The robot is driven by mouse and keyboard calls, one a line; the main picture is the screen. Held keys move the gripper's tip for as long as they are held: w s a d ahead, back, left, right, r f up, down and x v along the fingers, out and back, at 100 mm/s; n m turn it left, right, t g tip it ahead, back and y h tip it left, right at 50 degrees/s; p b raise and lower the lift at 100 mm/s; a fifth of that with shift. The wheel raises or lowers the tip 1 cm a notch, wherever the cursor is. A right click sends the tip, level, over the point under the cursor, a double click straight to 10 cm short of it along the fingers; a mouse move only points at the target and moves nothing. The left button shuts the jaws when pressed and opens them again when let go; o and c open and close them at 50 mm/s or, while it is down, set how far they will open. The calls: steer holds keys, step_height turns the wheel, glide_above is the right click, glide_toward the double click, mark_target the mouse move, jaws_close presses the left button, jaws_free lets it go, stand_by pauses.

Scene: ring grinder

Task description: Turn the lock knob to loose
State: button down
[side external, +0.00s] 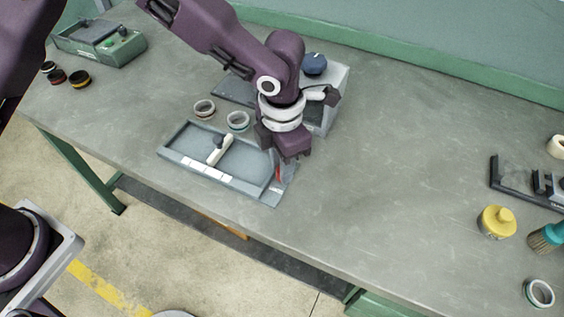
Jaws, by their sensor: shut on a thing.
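My gripper (285,168) points down over the right end of a grey tray-like fixture (185,164) on the bench. It is shut on a small part there, which I take to be the lock knob. A bit of red (278,173) shows at the fingertips; the rest is hidden by the fingers, so I cannot read the knob's turn.
Two rings (204,109) (238,121) lie behind the fixture. A box with a blue knob (314,64) stands behind my wrist. The bench between is clear.

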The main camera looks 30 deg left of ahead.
steer(key=shift+r+n, duration=0.1)
steer(key=shift+n, duration=0.2)
stand_by(0.4)
steer(key=c, duration=1.2)
jaws_free()
step_height(320, 180, up, 7)
steer(key=shift+r, duration=0.1)
